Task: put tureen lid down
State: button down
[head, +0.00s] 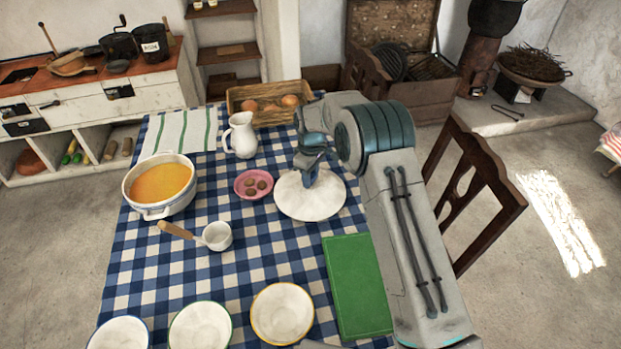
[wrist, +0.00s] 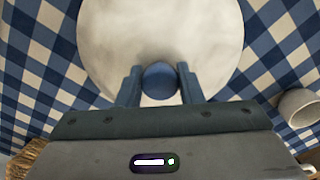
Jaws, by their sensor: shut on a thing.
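The tureen lid (head: 308,199) is a white disc with a blue knob (wrist: 160,82). My gripper (wrist: 160,85) is shut on the knob, with one finger on each side of it. In the head view the lid is at the right part of the checked table, level, right of the pink dish; I cannot tell whether it touches the cloth. The tureen (head: 142,199) stands uncovered at the left with orange soup in it.
A pink dish (head: 241,184), a white jug (head: 240,135) and a basket (head: 236,94) stand near the lid. A ladle (head: 217,236), a green book (head: 343,258) and several bowls (head: 283,313) lie nearer. A chair (head: 490,200) stands at the right.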

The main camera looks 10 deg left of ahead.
jog(key=shift+f, duration=0.9)
jog(key=shift+f, duration=0.1)
jog(key=c, duration=1.4)
grip_release()
jog(key=shift+f, duration=0.15)
jog(key=o, duration=0.4)
jog(key=shift+r, duration=0.2)
notch_tip(320, 180, up, 12)
jog(key=b, duration=0.1)
jog(key=shift+r+b, duration=0.15)
jog(key=shift+b, duration=0.15)
